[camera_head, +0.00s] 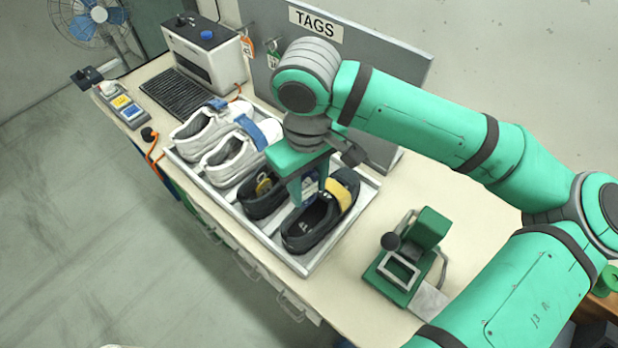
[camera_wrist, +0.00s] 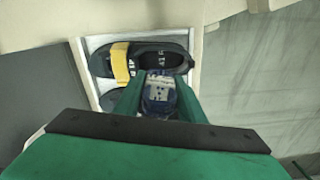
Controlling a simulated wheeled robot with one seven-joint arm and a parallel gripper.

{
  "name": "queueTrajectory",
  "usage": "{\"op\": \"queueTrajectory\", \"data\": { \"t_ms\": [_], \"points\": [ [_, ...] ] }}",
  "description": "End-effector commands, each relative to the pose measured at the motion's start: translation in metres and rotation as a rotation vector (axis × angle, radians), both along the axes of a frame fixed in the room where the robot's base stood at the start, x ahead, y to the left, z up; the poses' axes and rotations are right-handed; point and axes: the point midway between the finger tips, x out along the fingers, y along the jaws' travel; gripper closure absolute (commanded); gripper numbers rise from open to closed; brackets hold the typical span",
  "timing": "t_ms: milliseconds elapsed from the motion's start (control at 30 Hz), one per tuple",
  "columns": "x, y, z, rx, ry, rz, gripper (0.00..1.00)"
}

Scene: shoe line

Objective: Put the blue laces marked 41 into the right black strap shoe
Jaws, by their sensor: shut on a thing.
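My gripper (camera_head: 308,190) is shut on a small blue bundle with a white label, the blue laces (camera_wrist: 158,97); the marking is too small to read. It hangs above the tray between the two black strap shoes. The right-hand black shoe (camera_head: 305,228) has a yellow strap and an open top facing up; it also shows in the wrist view (camera_wrist: 150,60), just beyond the fingertips. The left-hand black shoe (camera_head: 262,203) is partly hidden by my gripper. I cannot tell whether the laces touch either shoe.
The white tray (camera_head: 330,250) also holds two white shoes (camera_head: 215,150) on the left. A green press-like device (camera_head: 405,265) stands to the right of the tray. A grey board marked TAGS (camera_head: 316,25) stands behind. A grey machine (camera_head: 208,52) is at the far left.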

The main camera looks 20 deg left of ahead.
Motion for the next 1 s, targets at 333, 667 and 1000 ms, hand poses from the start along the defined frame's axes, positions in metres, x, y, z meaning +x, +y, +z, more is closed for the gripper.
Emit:
{"op": "queueTrajectory", "data": {
  "t_ms": [333, 667, 1000],
  "points": [
    [0.000, 0.000, -0.024, 0.001, 0.001, -0.001, 0.85],
    [0.000, 0.000, -0.047, 0.001, 0.002, 0.000, 0.85],
    [0.000, 0.000, -0.069, 0.001, 0.002, 0.000, 0.85]
  ]
}}
